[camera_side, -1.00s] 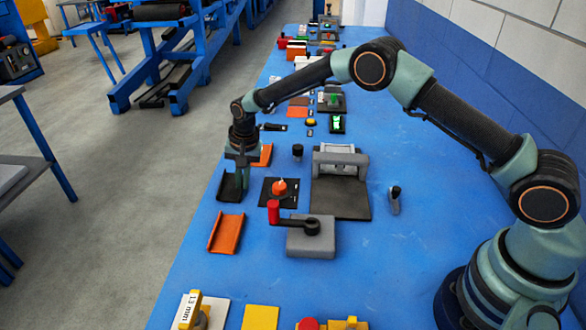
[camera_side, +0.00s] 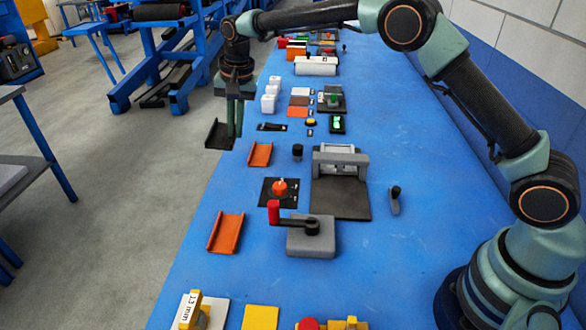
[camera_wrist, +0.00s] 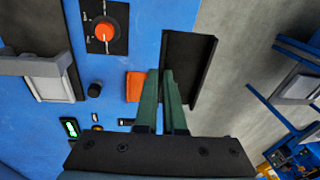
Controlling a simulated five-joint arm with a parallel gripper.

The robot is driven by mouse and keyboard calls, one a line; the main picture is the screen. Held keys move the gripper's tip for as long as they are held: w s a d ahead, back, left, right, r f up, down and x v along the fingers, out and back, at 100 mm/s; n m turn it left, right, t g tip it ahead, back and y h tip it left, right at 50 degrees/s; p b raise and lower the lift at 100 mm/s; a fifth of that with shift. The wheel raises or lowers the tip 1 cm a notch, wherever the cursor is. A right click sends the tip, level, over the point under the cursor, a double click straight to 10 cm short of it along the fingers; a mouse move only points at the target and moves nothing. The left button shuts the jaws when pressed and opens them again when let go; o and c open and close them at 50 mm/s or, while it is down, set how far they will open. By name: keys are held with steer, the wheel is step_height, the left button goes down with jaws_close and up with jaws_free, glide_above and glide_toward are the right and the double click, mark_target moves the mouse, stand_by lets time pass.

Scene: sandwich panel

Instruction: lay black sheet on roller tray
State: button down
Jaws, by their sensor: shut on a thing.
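The black sheet (camera_side: 219,134), a channel-like piece with raised edges, is held in my gripper (camera_side: 235,132). The gripper is shut on its right edge and holds it up past the table's left edge. In the wrist view the black sheet (camera_wrist: 188,68) stands to the right of the green fingertips (camera_wrist: 166,75). A grey bridge-like frame (camera_side: 340,157) stands over a dark flat plate (camera_side: 340,200) at mid-table, to the right of and nearer than the gripper. This may be the roller tray; I cannot tell for sure. The plate looks bare.
Two orange channels (camera_side: 226,232) (camera_side: 260,153) lie along the left edge. A red knob (camera_side: 279,188) sits on a black panel. A grey block with a red-handled crank (camera_side: 310,237) stands nearer. White blocks (camera_side: 268,100) stand further back.

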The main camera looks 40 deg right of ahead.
steer(key=s+d, duration=0.2)
steer(key=d, duration=1.3)
steer(key=s+d+f+g, duration=0.1)
steer(key=s+d+f, duration=0.1)
steer(key=s+d, duration=0.35)
steer(key=s+d+f, duration=0.2)
steer(key=d, duration=0.7)
steer(key=shift+m+h, duration=0.4)
steer(key=shift+w+a+f, duration=0.15)
steer(key=shift+f, duration=2.4)
steer(key=shift+f, duration=0.65)
steer(key=shift+f, duration=0.3)
steer(key=shift+f, duration=0.35)
steer(key=shift+f, duration=0.3)
